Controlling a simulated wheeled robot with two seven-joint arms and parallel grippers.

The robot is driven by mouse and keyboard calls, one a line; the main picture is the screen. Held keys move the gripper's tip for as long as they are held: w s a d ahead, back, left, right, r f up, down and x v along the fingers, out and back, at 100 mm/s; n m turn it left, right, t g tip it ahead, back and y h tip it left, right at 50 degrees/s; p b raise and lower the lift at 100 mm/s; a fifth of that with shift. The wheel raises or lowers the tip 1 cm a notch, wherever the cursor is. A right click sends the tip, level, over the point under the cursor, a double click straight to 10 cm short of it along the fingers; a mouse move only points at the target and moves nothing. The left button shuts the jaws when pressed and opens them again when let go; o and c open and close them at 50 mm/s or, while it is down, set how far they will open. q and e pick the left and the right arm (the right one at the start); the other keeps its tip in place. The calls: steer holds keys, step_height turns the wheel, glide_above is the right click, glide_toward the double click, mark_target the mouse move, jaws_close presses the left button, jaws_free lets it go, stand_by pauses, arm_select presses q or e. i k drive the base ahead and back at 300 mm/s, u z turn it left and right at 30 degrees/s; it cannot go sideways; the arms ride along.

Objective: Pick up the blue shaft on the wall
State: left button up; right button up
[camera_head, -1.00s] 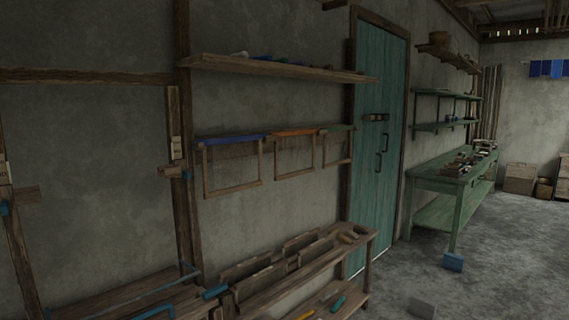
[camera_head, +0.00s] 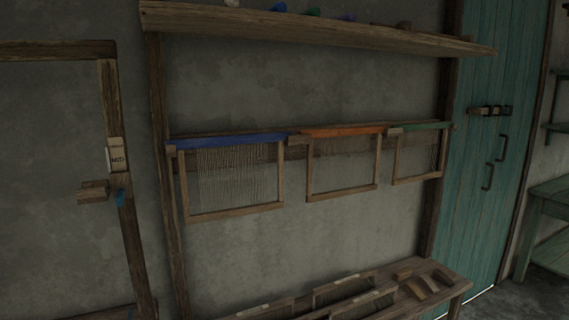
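The blue shaft (camera_head: 232,141) hangs on the wall, at the left end of a row of three framed shafts. It has a blue top bar, a wooden frame and many thin vertical heddles inside. An orange-topped shaft (camera_head: 343,132) hangs to its right, and a green-topped shaft (camera_head: 418,180) hangs beyond that. All three hang along a horizontal wooden rail. Neither of my grippers shows in this view.
A wooden shelf (camera_head: 310,32) with small colored items runs above the shafts. A low wooden bench (camera_head: 452,286) holding more frames stands below. A wooden post frame (camera_head: 128,205) is at the left. A teal door (camera_head: 488,110) is at the right.

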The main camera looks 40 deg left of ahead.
mark_target(181, 145)
steer(key=i, duration=2)
steer(key=u, duration=3.95)
